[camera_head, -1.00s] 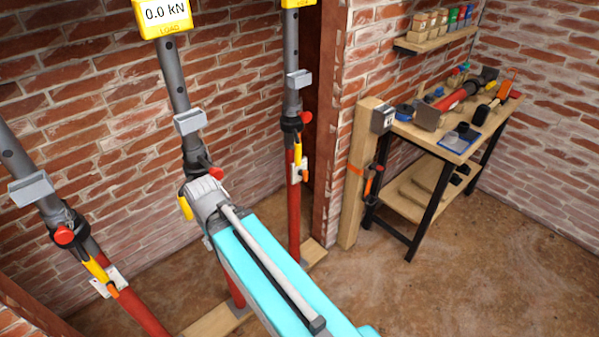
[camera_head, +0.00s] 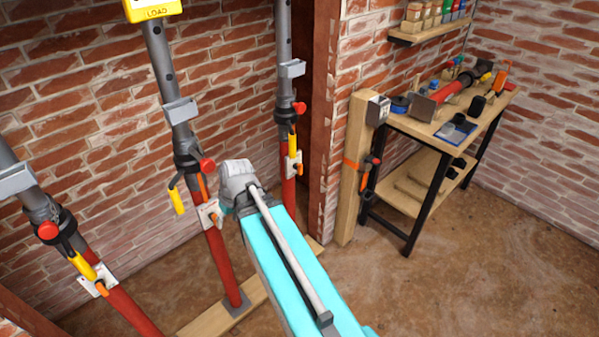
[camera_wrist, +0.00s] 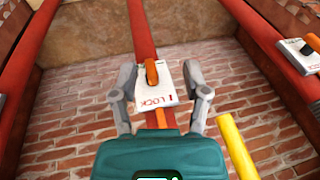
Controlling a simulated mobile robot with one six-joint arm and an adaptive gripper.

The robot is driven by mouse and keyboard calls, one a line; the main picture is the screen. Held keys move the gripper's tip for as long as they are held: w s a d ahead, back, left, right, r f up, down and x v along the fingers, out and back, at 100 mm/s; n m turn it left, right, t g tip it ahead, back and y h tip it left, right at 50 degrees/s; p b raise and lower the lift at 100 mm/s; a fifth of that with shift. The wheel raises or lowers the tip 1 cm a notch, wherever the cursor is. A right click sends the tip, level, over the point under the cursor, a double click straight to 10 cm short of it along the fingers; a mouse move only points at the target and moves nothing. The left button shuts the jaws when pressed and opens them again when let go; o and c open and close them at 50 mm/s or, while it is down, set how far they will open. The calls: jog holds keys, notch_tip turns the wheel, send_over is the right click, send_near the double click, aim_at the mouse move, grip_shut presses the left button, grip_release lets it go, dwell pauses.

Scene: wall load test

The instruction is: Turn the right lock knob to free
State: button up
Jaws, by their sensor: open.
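Three red props carry white lock plates with orange knobs. The right lock plate (camera_head: 292,165) is on the right prop, beyond my gripper; its orange knob (camera_head: 299,162) is small there. My gripper (camera_wrist: 160,90) is open, its two fingers spread either side of the middle prop's plate (camera_wrist: 163,92) in the wrist view. That plate's orange knob (camera_wrist: 151,72) lies roughly along the prop, with the LOCK mark beside it. Whether the fingers touch anything is unclear. In the head view my gripper (camera_head: 237,178) is just right of the middle plate (camera_head: 208,214), its fingertips hidden.
A yellow handle (camera_head: 176,201) hangs left of the middle prop and shows close to my gripper in the wrist view (camera_wrist: 236,148). The left prop (camera_head: 130,306) stands nearer. A wooden post (camera_head: 354,180) and workbench (camera_head: 440,130) are at the right. Floor before the bench is clear.

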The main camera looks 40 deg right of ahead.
jog(key=w+d+f+t+y+b, duration=0.1)
jog(key=w+d+f+t+b, duration=0.15)
jog(key=d, duration=0.55)
jog(key=t+h+b, duration=0.3)
jog(key=t+b, duration=0.6)
jog(key=b, duration=0.1)
send_near(302, 167)
jog(key=v, duration=0.2)
jog(key=shift+s+d+r, duration=0.2)
jog(key=shift+s, duration=0.1)
jog(key=shift+w+f, duration=0.1)
jog(key=shift+w, duration=0.05)
jog(key=b+x, duration=0.1)
jog(key=x, duration=0.3)
jog(key=b+x, duration=0.2)
jog(key=x, duration=0.3)
jog(key=b+x, duration=0.2)
jog(key=x, duration=0.2)
jog(key=shift+w+a, duration=0.25)
jog(key=shift+a, duration=0.05)
grip_shut()
